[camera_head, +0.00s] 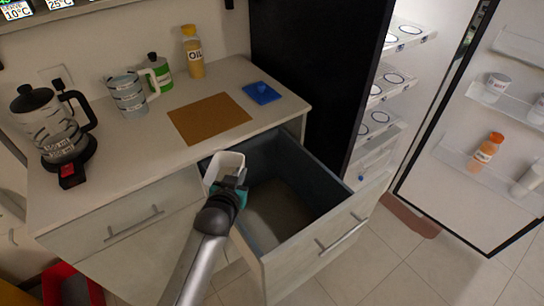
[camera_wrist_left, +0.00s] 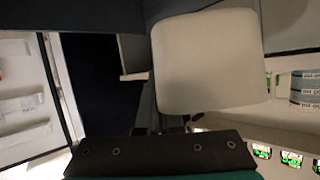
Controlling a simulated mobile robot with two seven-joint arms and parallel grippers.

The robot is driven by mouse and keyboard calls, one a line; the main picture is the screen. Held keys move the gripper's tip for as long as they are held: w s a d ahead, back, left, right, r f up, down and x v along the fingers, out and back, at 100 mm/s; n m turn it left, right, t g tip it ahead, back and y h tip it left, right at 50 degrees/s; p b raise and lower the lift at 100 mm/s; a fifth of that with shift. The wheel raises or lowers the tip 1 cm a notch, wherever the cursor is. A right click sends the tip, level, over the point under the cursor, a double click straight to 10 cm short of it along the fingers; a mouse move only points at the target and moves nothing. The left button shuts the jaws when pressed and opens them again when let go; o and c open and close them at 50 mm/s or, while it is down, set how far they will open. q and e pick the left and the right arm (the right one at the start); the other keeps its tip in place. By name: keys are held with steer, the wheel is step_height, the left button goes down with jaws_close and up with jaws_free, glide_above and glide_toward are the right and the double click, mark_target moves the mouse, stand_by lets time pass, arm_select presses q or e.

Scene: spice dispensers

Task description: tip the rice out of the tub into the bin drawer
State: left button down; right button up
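The white tub (camera_head: 224,163) is at the back left corner of the open bin drawer (camera_head: 333,246), overlapping its left wall in the head view. My left gripper (camera_head: 233,182) is shut on the tub's near side. In the left wrist view the tub (camera_wrist_left: 208,62) is a pale, rounded block beyond the dark gripper edge; the fingertips are hidden there. The tub looks tilted, but its exact angle is unclear. I cannot make out rice in it. The drawer floor is grey-brown, and I cannot tell whether rice lies there. My right gripper is not in view.
An open fridge (camera_head: 395,85) stands right. The drawer's middle is clear.

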arm_select(q)
steer(key=shift+r+p, duration=2.6)
steer(key=shift+p, duration=0.05)
steer(key=shift+f, duration=0.1)
steer(key=w+a+r+n+y+b, duration=0.1)
steer(key=a+r, duration=0.1)
steer(key=r, duration=0.6)
steer(key=w+a+r+y+b, duration=0.1)
steer(key=w+a+r, duration=0.15)
steer(key=r, duration=0.65)
steer(key=s+a+r+n+b, duration=0.1)
steer(key=s+a+r, duration=0.3)
steer(key=s+r, duration=0.6)
steer(key=shift+a+r+y+b, duration=0.3)
steer(key=shift+r+b, duration=0.05)
steer(key=shift+r, duration=0.5)
